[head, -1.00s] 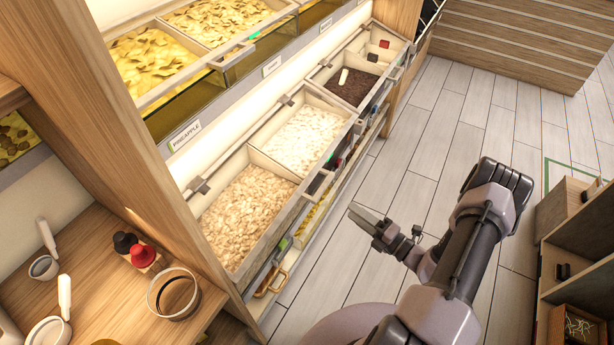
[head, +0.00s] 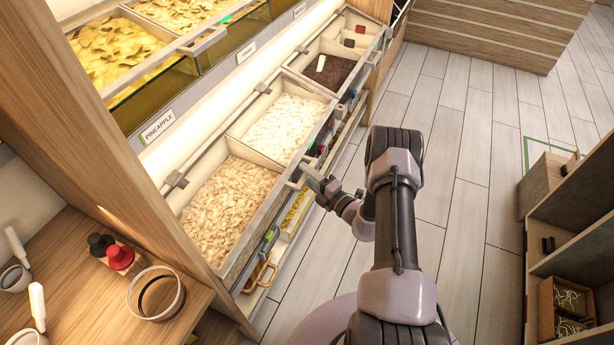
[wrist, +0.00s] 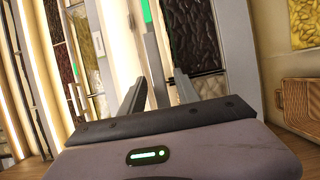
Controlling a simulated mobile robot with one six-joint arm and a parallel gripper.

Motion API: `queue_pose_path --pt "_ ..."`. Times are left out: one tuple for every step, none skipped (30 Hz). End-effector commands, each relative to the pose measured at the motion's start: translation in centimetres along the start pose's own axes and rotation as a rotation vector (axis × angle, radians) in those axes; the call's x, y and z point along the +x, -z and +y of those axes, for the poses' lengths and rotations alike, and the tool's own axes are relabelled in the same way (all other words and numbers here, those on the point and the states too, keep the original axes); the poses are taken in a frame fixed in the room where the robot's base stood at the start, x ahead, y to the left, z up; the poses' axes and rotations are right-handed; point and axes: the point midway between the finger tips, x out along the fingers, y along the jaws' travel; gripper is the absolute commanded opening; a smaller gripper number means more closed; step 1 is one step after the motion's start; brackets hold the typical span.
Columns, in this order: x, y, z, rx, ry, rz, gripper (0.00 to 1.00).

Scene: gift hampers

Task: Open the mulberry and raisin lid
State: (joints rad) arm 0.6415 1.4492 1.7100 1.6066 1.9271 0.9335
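No readable mulberry or raisin label shows, so I cannot tell which lid is the named one. In the wrist view a clear-looking front with dark, wrinkled contents (wrist: 192,35) stands just beyond my gripper (wrist: 160,92). A pale upright strip with a green mark (wrist: 146,12) is beside it. In the head view my gripper (head: 318,187) is at the front edge of the lower bin row, by a bin of pale flakes (head: 230,205). Its fingertips are small there, and contact with the edge cannot be told.
A bin of whiter flakes (head: 283,125) and a dark-filled bin (head: 325,70) continue the row. Yellow-filled bins (head: 120,50) sit above, over a PINEAPPLE label (head: 158,127). A wooden counter (head: 75,260) is at left, a shelf unit (head: 570,215) at right. The floor between is clear.

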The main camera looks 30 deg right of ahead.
Motion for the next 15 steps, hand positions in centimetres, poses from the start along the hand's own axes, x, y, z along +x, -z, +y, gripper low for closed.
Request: queue_pose_path --pt "0.11 -0.01 0.01 0.0 0.0 0.0 0.38" --pt "0.13 -0.02 0.02 0.0 0.0 -0.001 0.38" --pt "0.13 -0.03 0.04 0.0 0.0 -0.001 0.38" --pt "0.12 -0.03 0.04 0.0 0.0 -0.001 0.38" --pt "0.12 -0.03 0.04 0.0 0.0 -0.001 0.38" --pt "0.11 -0.03 0.05 0.0 0.0 0.0 0.38" --pt "0.1 -0.02 0.04 0.0 0.0 0.0 0.38" --pt "0.1 -0.02 0.04 0.0 0.0 0.0 0.32" --pt "0.1 -0.02 0.04 0.0 0.0 0.0 0.24" --pt "0.09 -0.02 0.04 0.0 0.0 0.0 0.19" --pt "0.09 -0.02 0.04 0.0 0.0 0.0 0.13" --pt "0.09 -0.01 0.03 0.0 0.0 0.0 0.05" --pt "0.08 -0.01 0.03 0.0 0.0 0.0 0.0" --pt "0.08 -0.01 0.03 0.0 0.0 0.0 0.0" --pt "0.08 -0.01 0.03 0.0 0.0 0.0 0.0"
